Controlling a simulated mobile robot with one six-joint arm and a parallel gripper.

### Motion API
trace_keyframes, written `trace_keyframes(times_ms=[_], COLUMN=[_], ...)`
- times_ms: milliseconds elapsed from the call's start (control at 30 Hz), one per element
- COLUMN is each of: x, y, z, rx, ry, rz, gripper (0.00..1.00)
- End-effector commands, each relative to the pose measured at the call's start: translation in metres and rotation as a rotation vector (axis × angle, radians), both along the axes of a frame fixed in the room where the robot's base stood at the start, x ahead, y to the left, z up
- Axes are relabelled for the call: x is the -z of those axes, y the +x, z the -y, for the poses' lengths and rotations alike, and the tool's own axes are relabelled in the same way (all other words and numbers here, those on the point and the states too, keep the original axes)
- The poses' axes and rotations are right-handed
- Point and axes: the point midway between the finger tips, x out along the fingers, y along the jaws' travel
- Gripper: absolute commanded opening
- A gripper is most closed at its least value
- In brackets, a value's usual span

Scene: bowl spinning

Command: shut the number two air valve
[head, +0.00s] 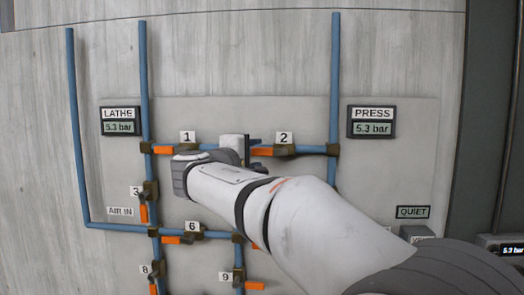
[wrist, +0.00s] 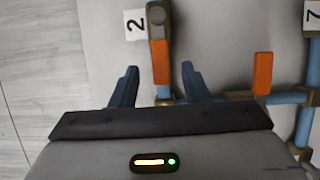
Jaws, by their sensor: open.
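The number two valve sits on the upper blue pipe below the label 2 (head: 285,137). Its orange handle (head: 262,151) points left and lies along the pipe. In the wrist view, the handle (wrist: 160,62) lies in line with the pipe, below the valve body (wrist: 157,24). My gripper (wrist: 158,72) is open, with one dark blue finger on each side of the handle's free end and gaps on both sides. In the head view, my gripper (head: 253,147) is at the handle's left end, partly hidden by my wrist.
The number one valve handle (head: 162,150) is to the left on the same pipe. Another orange handle (wrist: 262,73) stands right of my fingers in the wrist view. The LATHE gauge (head: 121,127) and PRESS gauge (head: 371,129) both read 5.3 bar. My arm hides lower pipes.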

Motion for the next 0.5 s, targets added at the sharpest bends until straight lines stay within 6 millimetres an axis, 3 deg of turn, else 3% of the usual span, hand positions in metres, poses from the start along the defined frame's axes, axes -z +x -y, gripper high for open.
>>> trace_keyframes(times_ms=[200, 500], x=[-0.001, 0.001], y=[0.032, 0.045], z=[0.015, 0.020], rx=[0.002, -0.001], ry=[0.000, 0.001], rz=[-0.002, -0.003], gripper=[0.42, 0.42])
